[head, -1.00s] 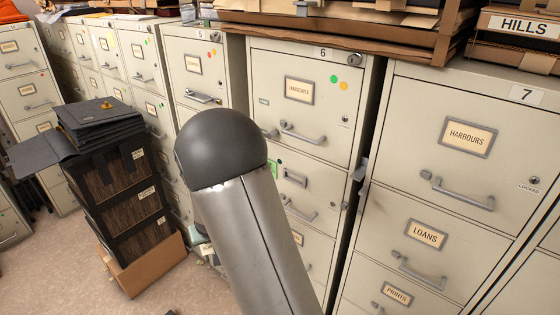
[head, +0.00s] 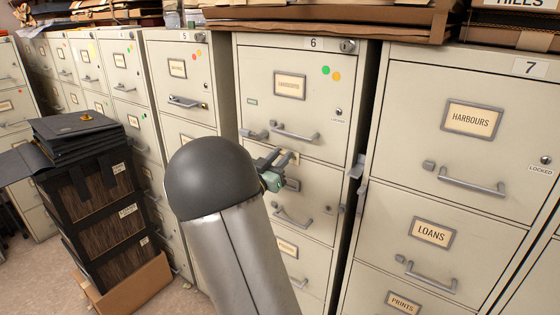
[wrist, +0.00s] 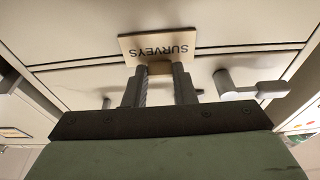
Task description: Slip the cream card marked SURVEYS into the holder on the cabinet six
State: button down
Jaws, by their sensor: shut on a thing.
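The cream card marked SURVEYS (wrist: 158,44) is pinched between the fingers of my gripper (wrist: 160,78) in the wrist view, its lettering upside down there. In the head view my gripper (head: 278,164) is at cabinet six (head: 340,130), near the gap between the top and second drawers, with the card's cream edge (head: 293,157) just showing. The second drawer's label holder (head: 293,184) is close by, slightly below and right of the card, and looks grey and empty. I cannot tell how far the card is from the drawer face.
Cabinet six's top drawer has a filled label holder (head: 289,85) and a handle (head: 295,132). The second drawer's handle (head: 292,217) is below. Cabinet seven (head: 440,150) stands to the right, and a dark box stack (head: 95,205) at left.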

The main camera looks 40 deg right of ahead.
dwell(0.3)
notch_tip(320, 180, down, 4)
jog(key=b, duration=0.4)
jog(key=shift+a, duration=0.1)
jog(key=shift+f, duration=0.15)
dwell(0.4)
jog(key=shift+f+b, duration=1.95)
jog(key=shift+f, duration=0.15)
jog(key=c, duration=1.1)
grip_release()
jog(key=shift+r, duration=0.1)
jog(key=shift+b+v, duration=0.6)
jog(key=shift+v, duration=2.9)
jog(key=shift+a, duration=0.1)
